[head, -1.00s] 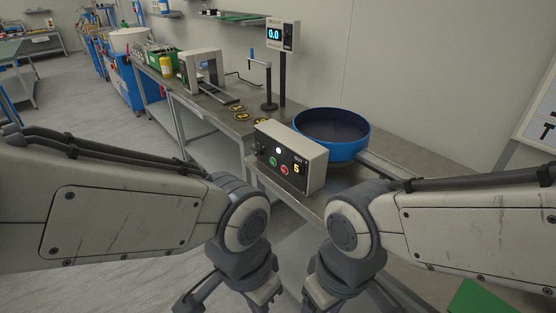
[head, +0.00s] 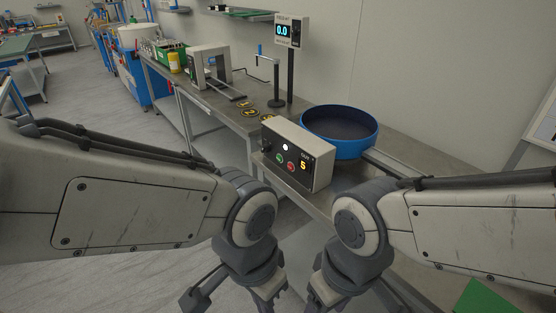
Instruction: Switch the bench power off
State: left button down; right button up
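A grey control box (head: 318,176) stands at the near edge of the metal bench (head: 220,106). I cannot tell which part switches the bench power. My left gripper (head: 236,303) and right gripper (head: 350,303) hang low in front of the bench, apart from the box. Their fingertips are cut off by the bottom edge of the picture.
A blue round bowl (head: 340,148) sits just behind the box. A post display (head: 283,31) reads 0.0. Farther along are a grey arch (head: 209,68), a yellow bottle (head: 174,62) and a green crate (head: 166,52).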

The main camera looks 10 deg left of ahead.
aim_at(266, 148)
jog(key=k, duration=0.3)
jog(key=z, duration=0.15)
jog(key=i, duration=0.8)
jog(key=u, duration=1.1)
jog(key=i, duration=0.4)
jog(key=u, duration=0.35)
